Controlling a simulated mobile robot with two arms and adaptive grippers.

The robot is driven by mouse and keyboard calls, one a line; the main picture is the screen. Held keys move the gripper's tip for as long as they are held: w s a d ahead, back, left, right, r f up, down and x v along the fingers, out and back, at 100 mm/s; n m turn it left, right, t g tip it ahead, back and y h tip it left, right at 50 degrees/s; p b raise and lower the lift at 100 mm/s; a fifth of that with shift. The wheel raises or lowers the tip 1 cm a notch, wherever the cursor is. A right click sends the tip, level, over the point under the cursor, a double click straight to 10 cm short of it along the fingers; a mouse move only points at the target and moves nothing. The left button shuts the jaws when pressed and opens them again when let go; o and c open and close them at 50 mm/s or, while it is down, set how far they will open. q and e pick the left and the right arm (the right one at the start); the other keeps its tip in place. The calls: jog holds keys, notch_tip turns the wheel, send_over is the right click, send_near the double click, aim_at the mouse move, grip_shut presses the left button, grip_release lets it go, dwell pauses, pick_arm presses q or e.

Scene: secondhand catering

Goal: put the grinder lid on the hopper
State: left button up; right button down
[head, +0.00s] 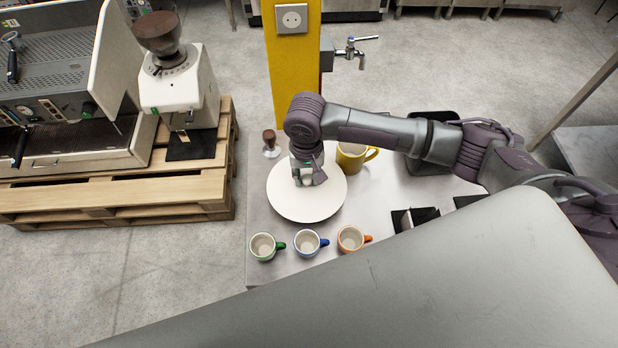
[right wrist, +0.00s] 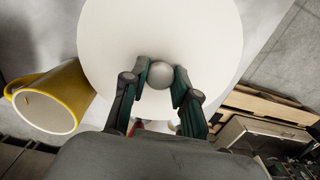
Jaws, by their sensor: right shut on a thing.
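The grinder lid (head: 285,205) is a wide, pale round disc at the left part of the grey table. My right gripper (head: 308,178) is over it, pointing down. In the right wrist view, the fingers (right wrist: 161,80) are shut on the round grey knob of the lid (right wrist: 115,35). I cannot tell whether the lid rests on the table or hangs just above it. The brown hopper (head: 160,35) tops the white grinder (head: 180,88), which stands upright on a wooden pallet at the upper left. My left gripper is not in view.
A yellow mug (head: 352,158) is close to the lid's right. A tamper (head: 270,144) stands at its upper left. Green (head: 263,247), blue (head: 307,243) and orange (head: 351,239) cups line the front. A yellow post (head: 291,75) rises behind. An espresso machine (head: 60,95) stands left of the grinder.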

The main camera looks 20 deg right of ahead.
aim_at(307, 178)
jog(key=shift+f, duration=1.85)
jog(key=shift+f, duration=0.15)
jog(key=c, duration=0.9)
grip_release()
